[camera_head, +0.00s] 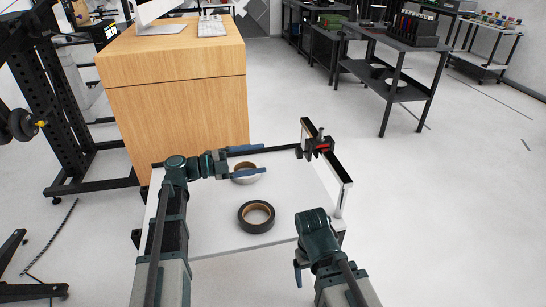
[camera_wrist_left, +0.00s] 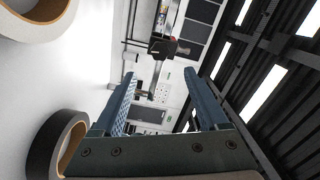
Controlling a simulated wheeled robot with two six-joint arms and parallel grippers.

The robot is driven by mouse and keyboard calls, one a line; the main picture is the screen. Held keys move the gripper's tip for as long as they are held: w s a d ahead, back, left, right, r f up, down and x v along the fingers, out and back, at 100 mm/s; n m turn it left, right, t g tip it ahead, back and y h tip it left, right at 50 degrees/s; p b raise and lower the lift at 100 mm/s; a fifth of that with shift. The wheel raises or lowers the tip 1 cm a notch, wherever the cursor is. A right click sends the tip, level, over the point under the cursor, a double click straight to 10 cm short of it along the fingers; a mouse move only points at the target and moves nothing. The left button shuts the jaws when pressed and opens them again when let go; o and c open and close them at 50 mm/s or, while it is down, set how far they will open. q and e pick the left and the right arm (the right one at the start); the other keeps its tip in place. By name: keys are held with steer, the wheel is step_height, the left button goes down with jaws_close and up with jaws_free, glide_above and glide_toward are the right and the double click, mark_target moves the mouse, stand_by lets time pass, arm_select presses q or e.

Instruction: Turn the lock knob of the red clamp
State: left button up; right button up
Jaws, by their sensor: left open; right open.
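The red clamp (camera_head: 320,146) is a dark clamp with a red part, fixed on the frame at the far right corner of the white table. It also shows small and dark in the left wrist view (camera_wrist_left: 168,48), ahead of the fingers; its lock knob is too small to make out surely. My left gripper (camera_head: 264,160) is open and empty, pointing right over the table's far side, with a clear gap to the clamp. In its wrist view the two blue fingers (camera_wrist_left: 160,76) are wide apart. My right gripper (camera_head: 298,272) is low at the table's front edge, mostly hidden by its arm.
A black tape roll (camera_head: 256,216) lies on the white table (camera_head: 205,225), and a light tape roll (camera_head: 243,178) lies under my left gripper. A dark-and-white raised rail (camera_head: 330,165) runs along the right side. A wooden cabinet (camera_head: 175,100) stands behind.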

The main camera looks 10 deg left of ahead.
arm_select(q)
steer(key=shift+v, duration=1.1)
